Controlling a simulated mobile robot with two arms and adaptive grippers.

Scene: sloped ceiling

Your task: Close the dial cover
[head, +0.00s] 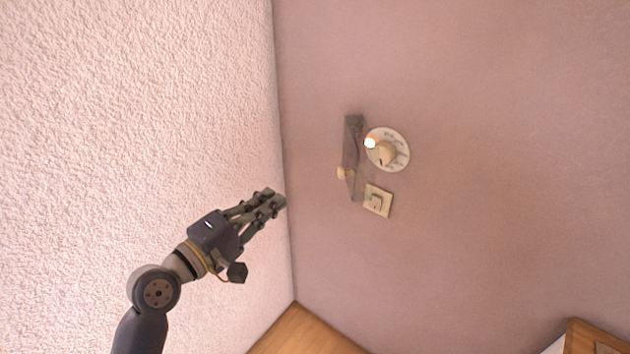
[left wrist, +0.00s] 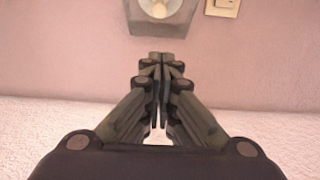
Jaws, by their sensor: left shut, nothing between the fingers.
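The dial (head: 387,149), a round white plate with a cream knob and a small glowing light, is on the pinkish wall. Its cover (head: 353,158), a translucent grey panel with a small cream knob, stands open at the dial's left side. My left gripper (head: 277,199) is shut and empty, left of and below the cover and apart from it. In the left wrist view the closed fingertips (left wrist: 161,56) point toward the cover (left wrist: 160,27), with a cream knob in its frame at the top. My right gripper is in neither view.
A cream switch plate (head: 378,201) sits on the wall just below the dial; it also shows in the left wrist view (left wrist: 222,7). A rough white surface (head: 140,110) meets the wall at the left. A wooden piece of furniture (head: 590,338) is at the lower right.

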